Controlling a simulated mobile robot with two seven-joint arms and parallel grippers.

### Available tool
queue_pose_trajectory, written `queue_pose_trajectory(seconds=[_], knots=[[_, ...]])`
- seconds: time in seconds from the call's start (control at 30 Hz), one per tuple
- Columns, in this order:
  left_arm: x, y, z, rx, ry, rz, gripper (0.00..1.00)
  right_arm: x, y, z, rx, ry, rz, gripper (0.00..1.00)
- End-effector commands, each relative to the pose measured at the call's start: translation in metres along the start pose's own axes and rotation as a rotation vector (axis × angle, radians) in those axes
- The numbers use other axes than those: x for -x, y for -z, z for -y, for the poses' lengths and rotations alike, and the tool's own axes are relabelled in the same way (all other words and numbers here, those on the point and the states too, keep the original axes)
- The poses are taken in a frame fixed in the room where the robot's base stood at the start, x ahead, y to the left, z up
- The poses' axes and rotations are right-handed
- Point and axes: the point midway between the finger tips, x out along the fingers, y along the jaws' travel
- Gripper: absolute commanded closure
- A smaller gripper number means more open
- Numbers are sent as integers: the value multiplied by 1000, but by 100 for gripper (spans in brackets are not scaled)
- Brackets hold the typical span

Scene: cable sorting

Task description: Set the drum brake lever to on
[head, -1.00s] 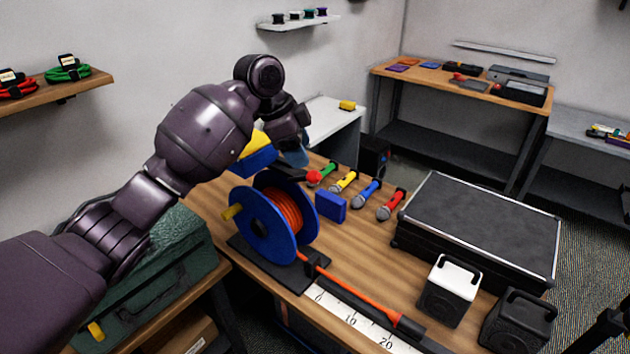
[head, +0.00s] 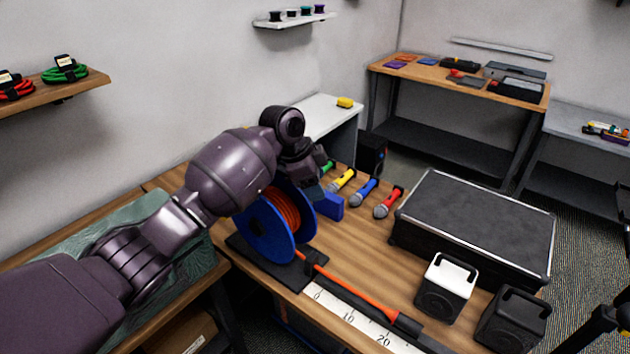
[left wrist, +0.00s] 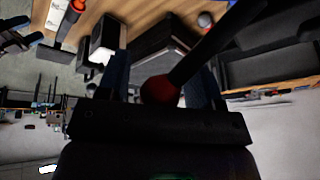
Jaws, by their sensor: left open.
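The cable drum (head: 262,238) has blue flanges and orange cable wound on it, and stands on a black base on the wooden bench. Its brake lever shows in the left wrist view as a dark rod (left wrist: 215,45) ending in a red ball knob (left wrist: 160,90). The knob lies between the two blue fingers of my left gripper (left wrist: 162,78), which is open; I cannot tell whether either finger touches it. In the head view my left gripper (head: 314,186) is just above and behind the drum and hides the knob. My right gripper is not in view.
A black case (head: 475,220), a white speaker (head: 447,287) and a black speaker (head: 511,320) fill the bench's right side. An orange cable runs along a ruler (head: 345,318) in front.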

Motion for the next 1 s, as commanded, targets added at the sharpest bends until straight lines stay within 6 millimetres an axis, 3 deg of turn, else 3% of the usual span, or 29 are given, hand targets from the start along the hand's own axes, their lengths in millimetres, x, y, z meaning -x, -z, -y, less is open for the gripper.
queue_pose_trajectory(seconds=[0.07, 0.47, 1.0], knots=[[0, 0, 0, 0, 0, 0, 40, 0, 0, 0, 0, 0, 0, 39], [0, 0, 0, 0, -1, 0, 100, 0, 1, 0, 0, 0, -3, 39], [13, 0, 5, 53, -86, -123, 100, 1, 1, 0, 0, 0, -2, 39]])
